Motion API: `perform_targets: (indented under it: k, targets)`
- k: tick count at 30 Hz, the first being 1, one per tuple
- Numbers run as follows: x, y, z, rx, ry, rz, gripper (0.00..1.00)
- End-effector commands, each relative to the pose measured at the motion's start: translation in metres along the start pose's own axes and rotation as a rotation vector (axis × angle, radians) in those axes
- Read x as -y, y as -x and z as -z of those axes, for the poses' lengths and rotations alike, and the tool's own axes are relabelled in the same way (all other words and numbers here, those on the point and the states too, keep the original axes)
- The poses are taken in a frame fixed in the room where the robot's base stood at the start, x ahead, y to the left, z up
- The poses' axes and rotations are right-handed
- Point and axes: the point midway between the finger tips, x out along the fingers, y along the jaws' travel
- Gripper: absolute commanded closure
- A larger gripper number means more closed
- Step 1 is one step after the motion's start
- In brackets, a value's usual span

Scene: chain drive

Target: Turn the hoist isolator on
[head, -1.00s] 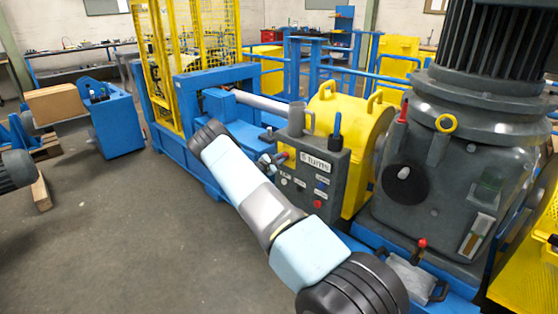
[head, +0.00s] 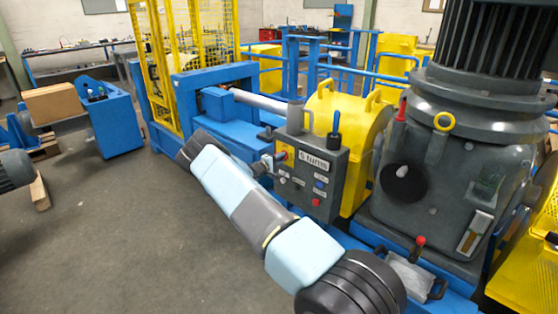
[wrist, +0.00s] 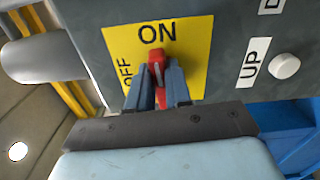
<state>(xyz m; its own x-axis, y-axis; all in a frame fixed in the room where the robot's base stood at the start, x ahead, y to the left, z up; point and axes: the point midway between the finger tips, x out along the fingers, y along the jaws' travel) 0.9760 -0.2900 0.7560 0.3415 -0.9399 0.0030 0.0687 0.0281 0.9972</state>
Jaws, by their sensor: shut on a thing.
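The hoist isolator is a red handle (wrist: 158,68) on a yellow plate (wrist: 190,40) marked ON at the top and OFF at the left. In the wrist view the handle stands nearly upright, with its white line pointing roughly toward ON. My gripper (wrist: 157,88) is shut on the handle, one blue-grey finger on each side. In the head view my gripper (head: 270,161) reaches the left part of the grey control box (head: 325,200), where the yellow plate (head: 288,152) partly shows. The fingers hide the handle's lower part.
A white button (wrist: 285,66) labelled UP sits right of the plate. A grey cylinder (wrist: 35,58) is at its left. The big grey motor housing (head: 450,180) stands right of the box, and a blue frame (head: 210,85) behind. Open floor (head: 110,240) lies left.

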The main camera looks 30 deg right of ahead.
Motion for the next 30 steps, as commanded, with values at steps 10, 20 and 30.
perform_targets:
  k: [10, 20, 30]
  targets:
    - [0.0079, -0.0035, -0.0079, 0.012, -0.077, 0.007, 1.0]
    - [0.0087, -0.003, -0.0077, 0.011, -0.083, 0.008, 1.0]
    - [0.006, -0.0026, -0.0056, 0.008, -0.085, 0.005, 0.57]
